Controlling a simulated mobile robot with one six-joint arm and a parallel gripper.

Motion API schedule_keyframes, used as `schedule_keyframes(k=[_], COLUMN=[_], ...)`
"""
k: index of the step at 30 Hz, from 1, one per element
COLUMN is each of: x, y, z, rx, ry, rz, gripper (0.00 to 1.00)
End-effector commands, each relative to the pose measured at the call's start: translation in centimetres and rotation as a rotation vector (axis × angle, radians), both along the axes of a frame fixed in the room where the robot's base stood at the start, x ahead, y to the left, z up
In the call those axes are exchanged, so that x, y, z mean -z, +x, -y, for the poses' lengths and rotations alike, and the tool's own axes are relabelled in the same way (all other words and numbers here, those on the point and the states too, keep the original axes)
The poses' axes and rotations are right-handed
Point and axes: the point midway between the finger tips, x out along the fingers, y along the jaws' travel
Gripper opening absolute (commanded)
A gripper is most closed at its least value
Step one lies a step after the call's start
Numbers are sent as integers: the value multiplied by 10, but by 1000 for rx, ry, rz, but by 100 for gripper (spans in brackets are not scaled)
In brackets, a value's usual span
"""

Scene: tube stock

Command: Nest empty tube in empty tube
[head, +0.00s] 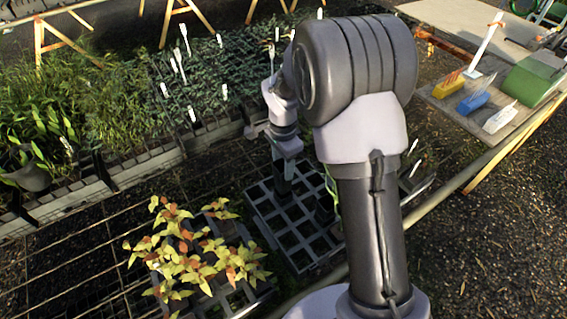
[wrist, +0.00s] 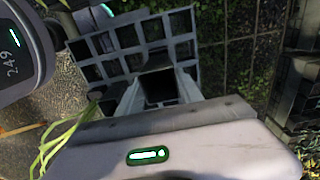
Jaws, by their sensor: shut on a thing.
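My gripper (head: 286,160) is above a grey grid rack (head: 262,207). It is shut on a dark square tube (head: 284,186), which hangs upright below the fingers, over or partly in the rack; I cannot tell which. In the wrist view my gripper (wrist: 158,93) has a finger on either side of the dark, open-topped square tube (wrist: 157,62), whose inside looks empty. The rack's pale grid (wrist: 130,37) shows beyond it, with several open cells. Another dark tube (head: 323,211) seems to stand in the rack to the right, partly hidden by my arm.
A yellow-leaved plant (head: 190,250) stands in a similar rack at the front left. Dense seedlings with white labels (head: 170,85) fill the bench behind. A table (head: 490,112) at the right holds yellow, blue and white blocks and a green box. Thin green leaves (wrist: 60,140) reach in beside my gripper.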

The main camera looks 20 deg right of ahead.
Motion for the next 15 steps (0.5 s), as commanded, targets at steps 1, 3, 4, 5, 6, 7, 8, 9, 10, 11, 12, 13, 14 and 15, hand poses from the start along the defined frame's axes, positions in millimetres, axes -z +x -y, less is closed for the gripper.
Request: schedule_keyframes(k=[1,3,4,5,6,7,8,9,10,11,12,13,14,15], x=[0,0,1,2,4,5,5,5,5,5,4,4,4,4], y=[0,0,0,0,0,0,0,0,0,0,0,0,0,0], z=[0,0,0,0,0,0,0,0,0,0,0,0,0,0], rx=[0,0,0,0,0,0,0,0,0,0,0,0,0,0], ry=[0,0,0,0,0,0,0,0,0,0,0,0,0,0], rz=[0,0,0,0,0,0,0,0,0,0,0,0,0,0], gripper=[0,0,0,0,0,0,0,0,0,0,0,0,0,0])
